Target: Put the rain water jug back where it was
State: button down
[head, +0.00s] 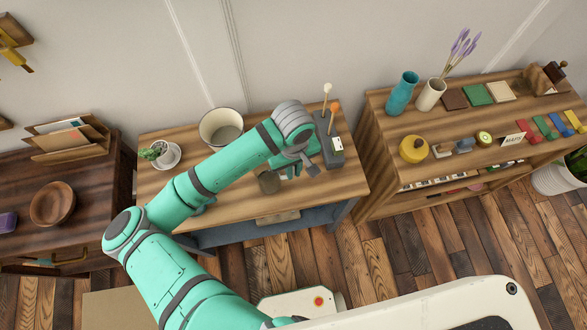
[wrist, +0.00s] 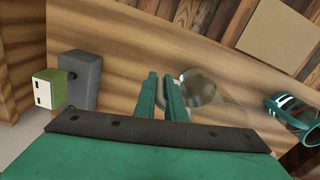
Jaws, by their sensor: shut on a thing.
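A clear glass jug (head: 269,182), which looks like the rain water jug, is at the front middle of the wooden table (head: 235,205). In the wrist view the see-through jug (wrist: 200,88) shows just right of my fingers. My gripper (head: 289,172) is beside the jug, with its two fingers (wrist: 161,90) close together. It is shut on the jug, apparently at its handle, though the fingers hide the grip. I cannot tell whether the jug touches the tabletop or what water is in it.
A grey block (head: 329,140) with upright sticks and a green-white piece stands right of my gripper. A cream pot (head: 221,128) and potted plant (head: 161,154) stand behind and left. The right shelf (head: 380,172) holds vases and small items. A wooden bowl (head: 53,203) sits far left.

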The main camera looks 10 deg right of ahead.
jog(key=shift+s+f, duration=0.15)
jog(key=shift+f, duration=0.2)
jog(key=shift+f, duration=0.25)
jog(key=c, duration=1.8)
grip_release()
